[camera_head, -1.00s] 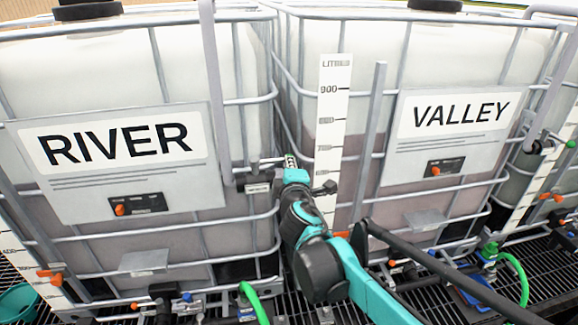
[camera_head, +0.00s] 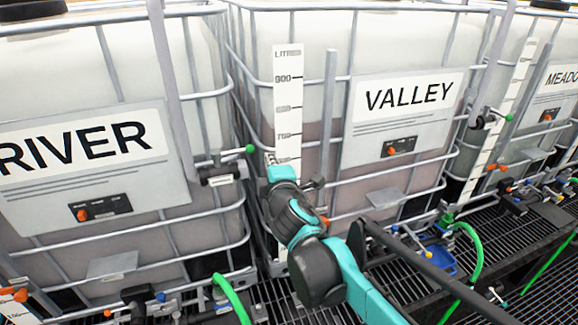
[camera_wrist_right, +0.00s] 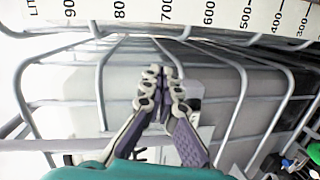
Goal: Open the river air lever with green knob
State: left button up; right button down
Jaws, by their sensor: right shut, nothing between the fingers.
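The river air lever (camera_head: 225,156) sticks out to the right from a small dark valve body (camera_head: 218,175) at the right side of the RIVER tank. Its green knob (camera_head: 249,149) is at the lever's right end. My right gripper (camera_head: 270,160) is just right of and slightly below the knob in the head view, with a gap between them. Its fingers are mostly hidden by the teal wrist there. In the right wrist view, the right gripper (camera_wrist_right: 161,75) is shut and empty in front of cage bars. I cannot make out the green knob there. My left gripper is not in view.
The RIVER tank (camera_head: 90,215) and VALLEY tank (camera_head: 400,55) stand in metal cages. A white litre scale (camera_head: 288,100) stands behind my right wrist; it also crosses the top of the wrist view (camera_wrist_right: 180,14). Green hoses (camera_head: 475,255) and small valves sit low by the grating.

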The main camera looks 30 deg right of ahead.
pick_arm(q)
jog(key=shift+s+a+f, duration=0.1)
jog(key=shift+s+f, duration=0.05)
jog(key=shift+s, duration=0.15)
pick_arm(e)
jog(key=s+d, duration=0.1)
jog(key=s, duration=0.2)
jog(key=s+d+r, duration=0.1)
jog(key=shift+s+d, duration=0.3)
jog(key=shift+s, duration=0.05)
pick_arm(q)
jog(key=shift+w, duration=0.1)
pick_arm(e)
jog(key=shift+w+f, duration=0.1)
